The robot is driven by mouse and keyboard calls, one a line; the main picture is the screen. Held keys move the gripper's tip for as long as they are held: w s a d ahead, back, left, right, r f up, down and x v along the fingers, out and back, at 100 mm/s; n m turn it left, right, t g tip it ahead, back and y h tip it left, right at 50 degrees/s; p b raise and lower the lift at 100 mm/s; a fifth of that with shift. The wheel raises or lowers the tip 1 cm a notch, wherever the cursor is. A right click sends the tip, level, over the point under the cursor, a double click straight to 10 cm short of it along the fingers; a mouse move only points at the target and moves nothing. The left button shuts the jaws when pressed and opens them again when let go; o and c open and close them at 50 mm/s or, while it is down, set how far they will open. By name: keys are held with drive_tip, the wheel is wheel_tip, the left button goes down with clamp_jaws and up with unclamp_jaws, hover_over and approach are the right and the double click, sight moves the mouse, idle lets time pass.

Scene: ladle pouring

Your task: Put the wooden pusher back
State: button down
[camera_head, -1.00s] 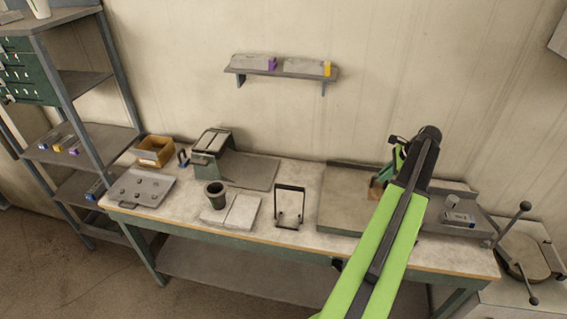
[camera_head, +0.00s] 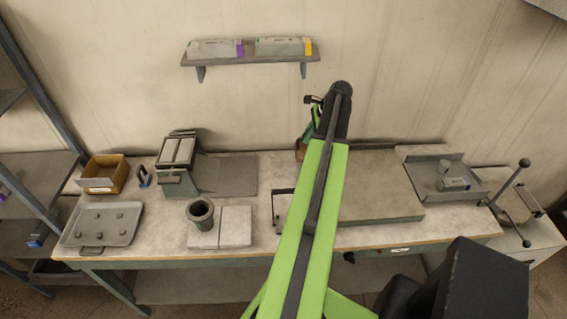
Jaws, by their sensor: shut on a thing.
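My arm reaches up through the middle of the head view, and my gripper (camera_head: 305,137) is at its far end, partly hidden by the arm. It is shut on a small brown piece (camera_head: 300,154), which looks like the wooden pusher; only part of it shows. The piece appears behind the small wire stand (camera_head: 280,192) and left of the large grey plate (camera_head: 385,205). I cannot tell how far above the workbench it is. The arm covers the plate's left part and much of the stand.
On the workbench (camera_head: 270,167) are a grey tray (camera_head: 75,235), a cardboard bin (camera_head: 103,178), a twin-topped machine (camera_head: 178,152), a dark crucible (camera_head: 201,212) on pale slabs (camera_head: 236,228) and a right-hand tray (camera_head: 425,175). A wall shelf (camera_head: 250,58) hangs above.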

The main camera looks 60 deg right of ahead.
drive_tip(key=w+a+f+b, duration=0.5)
drive_tip(key=w+f+b, duration=0.1)
drive_tip(key=f, duration=0.3)
drive_tip(key=shift+a+b, duration=0.2)
drive_tip(key=shift+b, duration=0.65)
drive_tip(key=c, duration=1.4)
unclamp_jaws()
drive_tip(key=shift+r, duration=0.1)
drive_tip(key=p+v, duration=1.1)
drive_tip(key=shift+w+r, duration=0.1)
drive_tip(key=shift+r, duration=0.3)
drive_tip(key=shift+s+r, duration=0.3)
drive_tip(key=shift+f, duration=0.1)
